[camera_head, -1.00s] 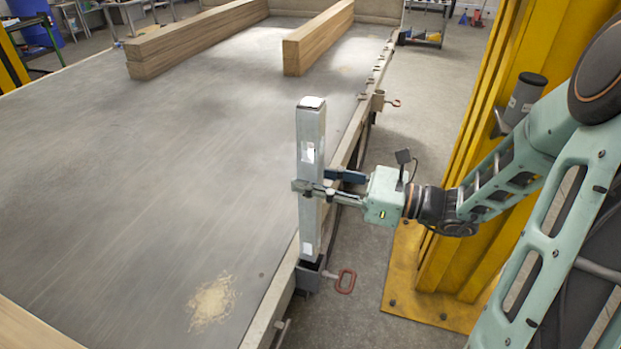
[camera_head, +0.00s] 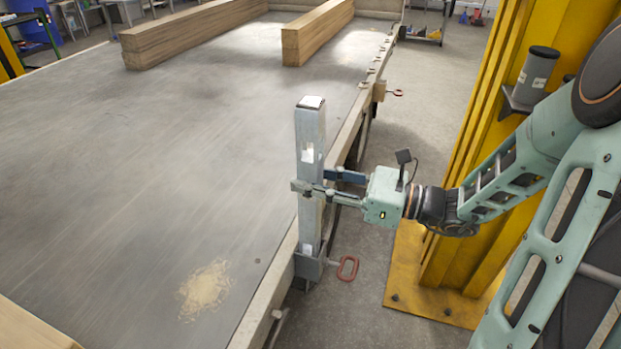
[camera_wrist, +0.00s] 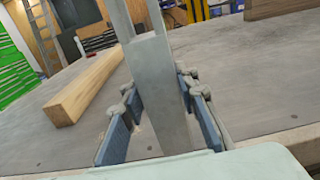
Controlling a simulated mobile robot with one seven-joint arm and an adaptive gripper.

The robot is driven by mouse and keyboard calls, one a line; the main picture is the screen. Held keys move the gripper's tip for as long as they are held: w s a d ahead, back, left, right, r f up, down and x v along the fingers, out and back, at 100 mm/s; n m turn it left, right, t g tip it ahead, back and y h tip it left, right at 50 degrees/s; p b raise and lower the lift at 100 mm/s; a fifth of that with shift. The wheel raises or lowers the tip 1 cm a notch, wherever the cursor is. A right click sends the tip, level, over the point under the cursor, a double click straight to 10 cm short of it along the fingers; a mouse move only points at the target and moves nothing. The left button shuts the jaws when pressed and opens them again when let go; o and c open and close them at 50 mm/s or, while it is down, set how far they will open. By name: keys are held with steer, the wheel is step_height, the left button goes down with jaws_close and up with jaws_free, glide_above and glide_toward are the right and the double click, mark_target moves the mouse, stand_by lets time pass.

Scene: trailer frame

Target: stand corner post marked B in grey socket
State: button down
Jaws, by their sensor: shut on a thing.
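A grey metal corner post (camera_head: 311,140) stands upright at the near right edge of the trailer bed, with a pale label on its face; the lettering is too small to read. Its lower end is at the grey socket (camera_head: 308,268) and appears to be inside the socket's top. My gripper (camera_head: 318,187) is shut around the post's middle, coming from the right. In the wrist view the post (camera_wrist: 158,90) rises between the two blue-padded fingers (camera_wrist: 160,112). The inside of the socket is hidden.
A red clamp handle (camera_head: 347,268) sticks out right of the socket. Timber beams (camera_head: 190,35) and (camera_head: 318,32) lie on the flat bed (camera_head: 130,150). A yellow column (camera_head: 455,200) stands right of the trailer, near my arm. Sawdust (camera_head: 205,290) lies on the bed.

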mark_target(320, 201)
steer(key=shift+f+b, duration=1.2)
steer(key=shift+f, duration=1.3)
steer(key=c, duration=1.4)
jaws_free()
steer(key=shift+c, duration=0.2)
